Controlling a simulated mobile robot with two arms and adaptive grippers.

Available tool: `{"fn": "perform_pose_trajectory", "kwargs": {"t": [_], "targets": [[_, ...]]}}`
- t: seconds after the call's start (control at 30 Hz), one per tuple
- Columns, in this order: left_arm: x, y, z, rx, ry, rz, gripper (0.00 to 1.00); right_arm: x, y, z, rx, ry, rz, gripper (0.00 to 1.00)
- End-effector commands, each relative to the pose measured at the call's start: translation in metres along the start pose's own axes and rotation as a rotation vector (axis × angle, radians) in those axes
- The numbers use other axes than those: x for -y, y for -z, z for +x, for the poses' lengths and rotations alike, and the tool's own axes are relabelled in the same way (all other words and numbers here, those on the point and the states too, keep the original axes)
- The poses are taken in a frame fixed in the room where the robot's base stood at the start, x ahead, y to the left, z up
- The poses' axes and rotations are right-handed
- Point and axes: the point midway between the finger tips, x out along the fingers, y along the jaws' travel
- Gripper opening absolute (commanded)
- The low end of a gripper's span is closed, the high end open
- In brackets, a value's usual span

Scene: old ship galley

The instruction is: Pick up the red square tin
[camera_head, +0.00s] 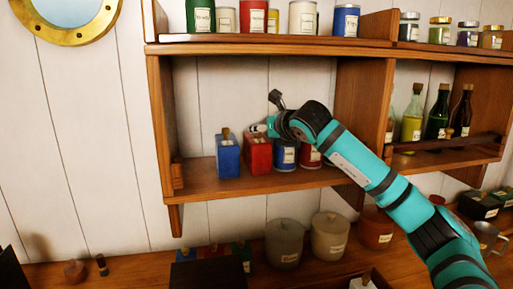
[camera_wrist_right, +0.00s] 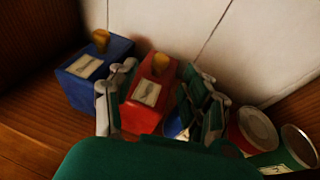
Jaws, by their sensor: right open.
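The red square tin (camera_head: 258,155) stands on the lower wall shelf, with a pale label and a yellowish knob on top. My right gripper (camera_head: 268,127) is just above and behind its top right side in the head view. In the right wrist view the red tin (camera_wrist_right: 142,100) lies between the two fingers of my open right gripper (camera_wrist_right: 161,78), one finger on each side. I cannot tell whether the fingers touch it. My left gripper is not in view.
A blue square tin (camera_head: 228,157) stands close on the left of the red one. A round blue tin (camera_head: 285,157) and a round red tin (camera_head: 309,157) stand on the right. The upper shelf board (camera_head: 240,48) is above; bottles (camera_head: 437,112) fill the right compartment.

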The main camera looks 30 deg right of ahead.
Motion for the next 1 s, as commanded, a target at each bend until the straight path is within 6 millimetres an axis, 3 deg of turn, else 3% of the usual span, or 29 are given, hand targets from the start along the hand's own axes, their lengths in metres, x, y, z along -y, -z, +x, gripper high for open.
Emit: {"fn": "perform_pose_trajectory", "kwargs": {"t": [0.03,0.2,0.33,0.57,0.93,1.0], "targets": [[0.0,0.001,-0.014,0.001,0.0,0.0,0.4,0.001,-0.008,0.005,-0.003,0.002,0.001,0.49],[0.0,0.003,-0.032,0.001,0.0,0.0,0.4,0.0,-0.007,0.029,-0.004,0.0,0.002,0.49],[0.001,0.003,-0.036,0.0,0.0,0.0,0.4,0.001,-0.005,0.039,-0.002,0.001,0.001,0.49],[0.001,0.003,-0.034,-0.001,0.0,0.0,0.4,0.0,-0.003,0.041,-0.001,0.0,0.0,0.49],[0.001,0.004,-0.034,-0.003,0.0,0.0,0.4,0.001,-0.004,0.04,0.0,0.0,0.001,0.01],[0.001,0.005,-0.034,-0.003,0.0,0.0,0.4,0.001,-0.004,0.04,0.0,0.0,0.001,0.0]]}}
